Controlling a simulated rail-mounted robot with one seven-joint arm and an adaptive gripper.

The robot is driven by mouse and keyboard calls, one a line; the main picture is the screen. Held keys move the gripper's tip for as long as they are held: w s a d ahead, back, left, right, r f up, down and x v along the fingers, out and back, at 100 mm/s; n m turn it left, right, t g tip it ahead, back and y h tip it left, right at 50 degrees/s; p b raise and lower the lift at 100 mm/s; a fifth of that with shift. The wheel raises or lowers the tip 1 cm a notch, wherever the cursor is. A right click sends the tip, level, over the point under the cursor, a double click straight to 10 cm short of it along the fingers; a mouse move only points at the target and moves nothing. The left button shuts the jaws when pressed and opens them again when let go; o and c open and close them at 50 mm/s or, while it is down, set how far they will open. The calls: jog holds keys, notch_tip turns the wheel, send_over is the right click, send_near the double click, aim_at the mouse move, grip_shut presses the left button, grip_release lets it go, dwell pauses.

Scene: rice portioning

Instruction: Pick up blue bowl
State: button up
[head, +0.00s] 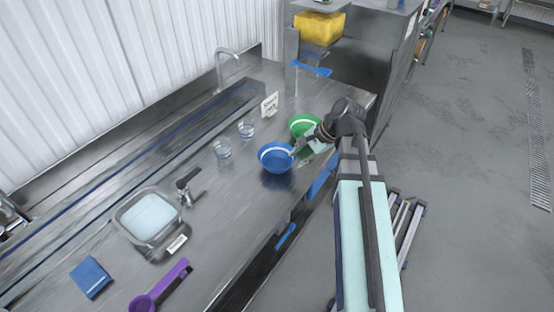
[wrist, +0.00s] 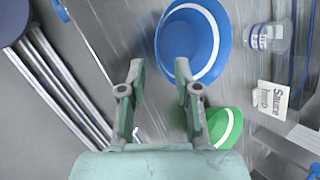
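The blue bowl (head: 276,158) with a white band stands upright on the steel counter, near its front edge. In the wrist view the blue bowl (wrist: 190,42) is just beyond my fingertips, and the right fingertip overlaps its near edge. My gripper (wrist: 159,68) is open, with nothing held between its fingers. In the head view my gripper (head: 298,148) is at the right side of the blue bowl; I cannot tell whether they touch. The green bowl (head: 301,124) stands just behind, partly hidden by my arm; it shows in the wrist view (wrist: 226,126) beside the right finger.
Two glasses (head: 223,150) and a small sign (head: 270,104) stand left of and behind the bowls. A clear container (head: 148,215), blue sponge (head: 91,276) and purple scoop (head: 158,288) are further left. A yellow bin (head: 320,28) is at the back.

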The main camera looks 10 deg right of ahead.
aim_at(291, 164)
jog(key=shift+p+x, duration=1)
jog(key=shift+x, duration=2.05)
jog(key=shift+s, duration=0.1)
jog(key=shift+c, duration=0.3)
grip_shut()
